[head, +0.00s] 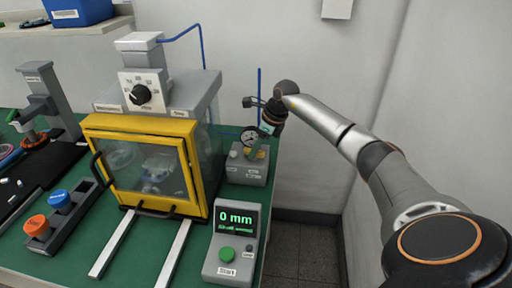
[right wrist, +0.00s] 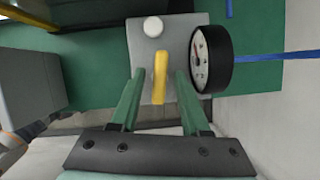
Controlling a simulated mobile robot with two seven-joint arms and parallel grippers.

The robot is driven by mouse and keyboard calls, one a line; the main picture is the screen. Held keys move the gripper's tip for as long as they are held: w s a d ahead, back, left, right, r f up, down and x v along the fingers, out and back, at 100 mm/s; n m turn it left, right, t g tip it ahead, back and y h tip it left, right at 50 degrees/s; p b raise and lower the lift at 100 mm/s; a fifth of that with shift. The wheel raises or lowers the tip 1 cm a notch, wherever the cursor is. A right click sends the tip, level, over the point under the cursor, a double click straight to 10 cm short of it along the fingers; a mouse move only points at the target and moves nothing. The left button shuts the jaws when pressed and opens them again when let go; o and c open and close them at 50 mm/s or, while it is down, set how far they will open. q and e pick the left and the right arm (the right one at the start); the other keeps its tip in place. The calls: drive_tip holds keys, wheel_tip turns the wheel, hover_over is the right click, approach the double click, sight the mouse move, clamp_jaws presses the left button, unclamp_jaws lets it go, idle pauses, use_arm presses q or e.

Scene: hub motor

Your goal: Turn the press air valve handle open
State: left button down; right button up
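The press air valve is a grey block (head: 246,168) at the right edge of the green bench, with a yellow handle (right wrist: 160,76) and a round dial gauge (right wrist: 211,60). My right gripper (head: 260,146) is at the valve, coming in from the right and above. In the right wrist view its two green fingers (right wrist: 158,86) stand apart, one on each side of the yellow handle, with a gap on both sides. In the head view the gripper hides part of the handle. My left gripper is not in view.
Left of the valve stands a press with a yellow-framed door (head: 145,166). In front are a display box reading 0 mm (head: 235,243) and two pale rails (head: 173,255). The gauge is close beside my right finger. A blue hose (right wrist: 276,57) runs from it.

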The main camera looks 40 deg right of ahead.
clamp_jaws()
drive_tip(key=shift+m, duration=0.3)
idle(0.3)
drive_tip(key=shift+a+r+m+h+p, duration=0.15)
drive_tip(key=shift+m+h+p, duration=0.45)
drive_tip(key=shift+m+p, duration=0.55)
drive_tip(key=m+h+p, duration=0.1)
drive_tip(key=m, duration=0.2)
drive_tip(key=shift+m+t, duration=0.3)
drive_tip(key=shift+m, duration=0.05)
drive_tip(key=m+h, duration=0.1)
drive_tip(key=m, duration=0.2)
drive_tip(key=shift+a+m+h, duration=0.15)
drive_tip(key=shift+m+h, duration=0.25)
drive_tip(key=m+g+h, duration=0.1)
drive_tip(key=m, duration=0.1)
drive_tip(key=m+b, duration=0.1)
drive_tip(key=m, duration=0.2)
drive_tip(key=shift+w+a+m+g+h, duration=0.1)
drive_tip(key=shift+m+g+h, duration=0.2)
drive_tip(key=shift+g+h, duration=0.1)
drive_tip(key=shift+o, duration=0.7)
unclamp_jaws()
